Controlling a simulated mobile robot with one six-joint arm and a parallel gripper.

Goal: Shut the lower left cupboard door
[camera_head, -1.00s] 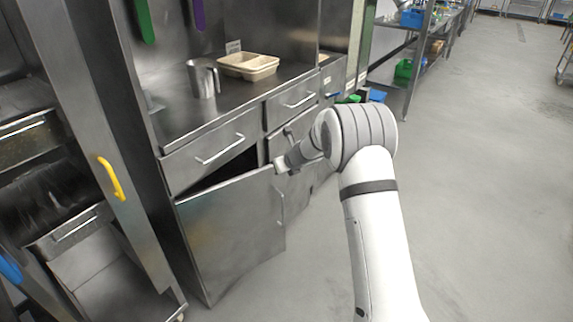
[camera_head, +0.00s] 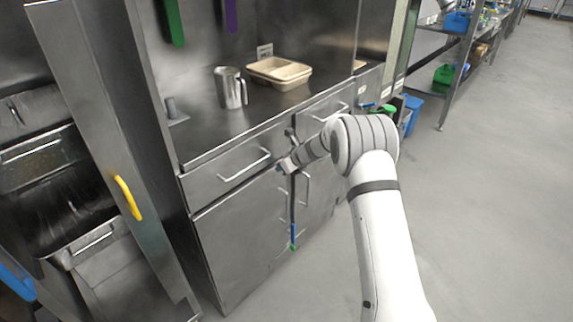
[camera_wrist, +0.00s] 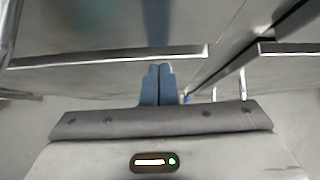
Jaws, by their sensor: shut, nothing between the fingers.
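The lower left cupboard door (camera_head: 238,232) is a plain steel panel under the left drawer. In the head view it stands nearly in line with the cupboard front, with a dark narrow gap along its right edge. I cannot tell whether it is fully shut. My gripper (camera_head: 284,167) is at the top right corner of this door, just under the drawers. In the wrist view its two blue fingers (camera_wrist: 157,85) are together and hold nothing. I cannot tell whether they touch the door.
The left drawer (camera_head: 232,168) above the door is shut. A steel jug (camera_head: 230,90) and beige trays (camera_head: 278,72) stand on the counter. A post with a yellow handle (camera_head: 128,198) stands at the left. A thin blue item (camera_head: 293,235) shows at the gap. Floor is clear at right.

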